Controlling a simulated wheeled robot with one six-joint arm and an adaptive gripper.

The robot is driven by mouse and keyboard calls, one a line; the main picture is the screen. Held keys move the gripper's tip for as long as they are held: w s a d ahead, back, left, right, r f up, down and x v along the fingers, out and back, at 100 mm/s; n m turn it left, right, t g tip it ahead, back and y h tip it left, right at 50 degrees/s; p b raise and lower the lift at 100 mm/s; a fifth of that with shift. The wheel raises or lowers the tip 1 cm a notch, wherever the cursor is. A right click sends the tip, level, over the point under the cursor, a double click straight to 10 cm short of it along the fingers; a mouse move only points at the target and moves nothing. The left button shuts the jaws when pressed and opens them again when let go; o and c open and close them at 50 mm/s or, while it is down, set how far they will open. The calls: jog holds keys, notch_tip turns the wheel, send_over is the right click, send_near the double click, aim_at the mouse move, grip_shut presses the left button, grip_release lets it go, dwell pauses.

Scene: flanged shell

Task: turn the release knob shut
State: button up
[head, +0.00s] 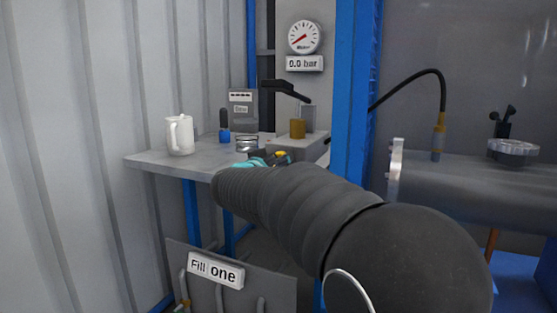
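A grey hand pump (306,144) with a brass-coloured cylinder (298,128) and a black lever (287,90) stands at the right end of the bench. I cannot make out the release knob for certain. A small yellow piece (281,154) shows low in front of the pump; I cannot tell whether it is the knob or part of my gripper. My gripper (258,158) is at the bench's front edge, close in front of the pump. My own dark arm hides most of it, so its fingers and any contact are unclear.
The grey bench (205,161) bears a white jug (180,135), a blue-based tool (224,128) and a glass dish (247,143). A gauge (304,37) above a "0.0 bar" sign hangs behind. A blue post (352,90) stands right of the pump, before a grey flanged shell (470,180).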

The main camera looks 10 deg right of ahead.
jog(key=shift+m, duration=0.3)
jog(key=shift+r+m+p, duration=0.1)
jog(key=shift+m+p, duration=0.55)
jog(key=shift+m, duration=0.25)
jog(key=shift+s+d+m, duration=0.1)
jog(key=shift+d+m, duration=0.05)
jog(key=shift+m, duration=1.55)
jog(key=o, duration=1.1)
jog(key=shift+o, duration=0.2)
jog(key=v, duration=1.2)
